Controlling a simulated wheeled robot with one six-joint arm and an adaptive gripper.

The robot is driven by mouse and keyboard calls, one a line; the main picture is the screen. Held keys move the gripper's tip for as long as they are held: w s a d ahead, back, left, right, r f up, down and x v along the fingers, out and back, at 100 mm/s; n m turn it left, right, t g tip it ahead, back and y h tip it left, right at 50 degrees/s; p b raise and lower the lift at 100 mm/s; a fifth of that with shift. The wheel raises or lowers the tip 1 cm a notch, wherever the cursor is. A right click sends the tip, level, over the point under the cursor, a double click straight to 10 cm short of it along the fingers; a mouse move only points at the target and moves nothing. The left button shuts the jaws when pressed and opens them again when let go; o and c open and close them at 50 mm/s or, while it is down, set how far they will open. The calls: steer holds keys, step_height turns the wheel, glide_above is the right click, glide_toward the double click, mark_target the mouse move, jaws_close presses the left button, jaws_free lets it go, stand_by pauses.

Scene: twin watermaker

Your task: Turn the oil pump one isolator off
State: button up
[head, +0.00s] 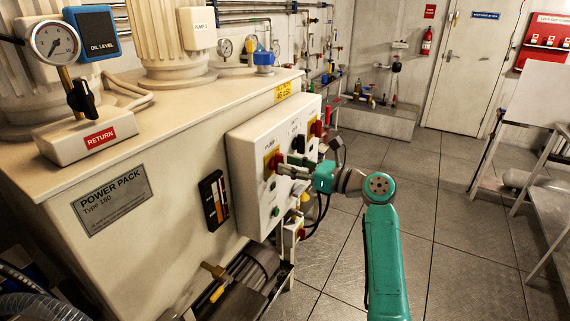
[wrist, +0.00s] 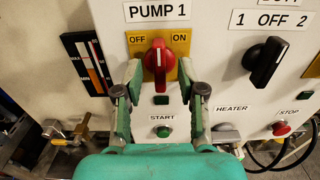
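The pump 1 isolator is a red rotary knob (wrist: 158,60) on a yellow plate (wrist: 134,47) marked OFF at left and ON at right. Its grip stands about upright, with a white mark at the top between the two words. In the head view the red knob (head: 275,160) is on the white control box, partly behind the fingertips. My gripper (wrist: 160,68) is open, with one finger at each side of the knob. Gaps show between fingers and knob in the wrist view; whether the tips touch the panel cannot be told. My gripper in the head view (head: 284,168) reaches the box from the right.
A black 1-OFF-2 selector (wrist: 266,62) is right of the knob. A green start button (wrist: 163,131) is below, and a red stop button (wrist: 281,129) is lower right. An oil level gauge (head: 214,200) is left of the box. Open floor (head: 420,190) lies right.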

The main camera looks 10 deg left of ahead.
steer(key=shift+x, duration=1.05)
jaws_close()
